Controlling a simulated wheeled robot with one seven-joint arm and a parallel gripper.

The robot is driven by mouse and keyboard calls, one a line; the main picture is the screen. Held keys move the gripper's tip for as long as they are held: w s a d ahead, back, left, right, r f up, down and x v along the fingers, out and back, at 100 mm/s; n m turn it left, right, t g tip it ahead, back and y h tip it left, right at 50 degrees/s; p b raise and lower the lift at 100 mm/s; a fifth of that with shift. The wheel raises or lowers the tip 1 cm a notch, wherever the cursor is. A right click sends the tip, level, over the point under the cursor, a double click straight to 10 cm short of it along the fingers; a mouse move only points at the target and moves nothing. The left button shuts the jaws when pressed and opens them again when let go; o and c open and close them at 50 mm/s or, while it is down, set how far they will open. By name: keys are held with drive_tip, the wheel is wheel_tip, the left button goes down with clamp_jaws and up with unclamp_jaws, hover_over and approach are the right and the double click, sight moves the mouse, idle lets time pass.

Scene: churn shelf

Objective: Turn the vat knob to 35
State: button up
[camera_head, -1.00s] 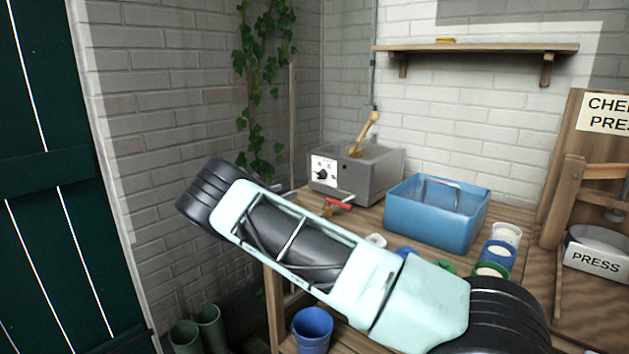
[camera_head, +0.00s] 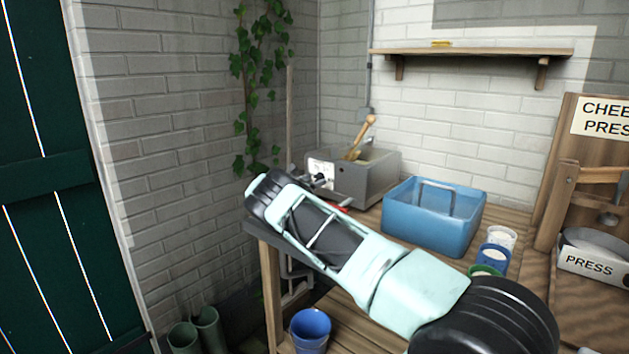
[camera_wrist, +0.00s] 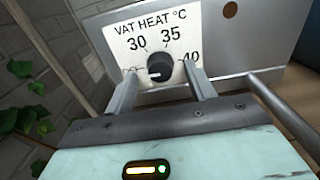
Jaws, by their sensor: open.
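The grey vat (camera_head: 368,182) stands on the table by the wall, with a wooden-handled tool leaning in it. In the wrist view its white dial plate (camera_wrist: 187,22) reads "VAT HEAT °C" with 30, 35 and 40. The round black knob (camera_wrist: 161,68) has a white mark on its left side, toward a partly hidden label left of the knob, not at 35. My gripper (camera_wrist: 159,74) is open, with one finger on each side of the knob; contact cannot be told. In the head view my gripper (camera_head: 322,183) is in front of the vat, and my arm hides part of the dial.
A blue tub (camera_head: 430,228) stands right of the vat. Small cups (camera_head: 495,257) and a cheese press (camera_head: 590,253) are further right. A bar handle (camera_wrist: 285,110) projects right of my gripper. A wooden shelf (camera_head: 475,52) is above; ivy (camera_head: 258,80) hangs left.

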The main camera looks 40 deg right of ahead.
drive_tip(key=shift+d, duration=0.6)
drive_tip(key=c, duration=1)
drive_tip(key=shift+o, duration=0.2)
